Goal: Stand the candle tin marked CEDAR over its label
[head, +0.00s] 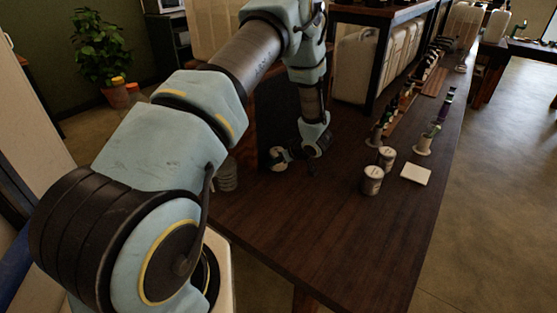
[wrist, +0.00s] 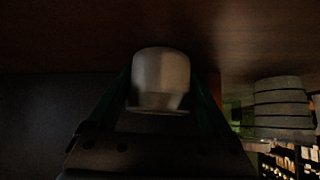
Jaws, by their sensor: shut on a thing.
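My gripper (head: 279,158) is low over the left part of the dark table, partly hidden by my wrist. In the wrist view, my gripper (wrist: 160,92) is shut on a pale, rounded tin (wrist: 160,68), held between the two fingers. No marking on it can be read, so I cannot tell whether it is CEDAR. Two more pale tins with labels stand upright on the table to the right, a nearer tin (head: 371,181) and a farther tin (head: 386,158). Their lettering is too small to read.
A ribbed grey cylinder (head: 227,176) stands left of my gripper; a ribbed object (wrist: 283,108) shows in the wrist view. Spools and dark-handled items (head: 424,145) line the table behind the tins. A shelf with jugs (head: 364,62) stands behind. The table front (head: 330,235) is clear.

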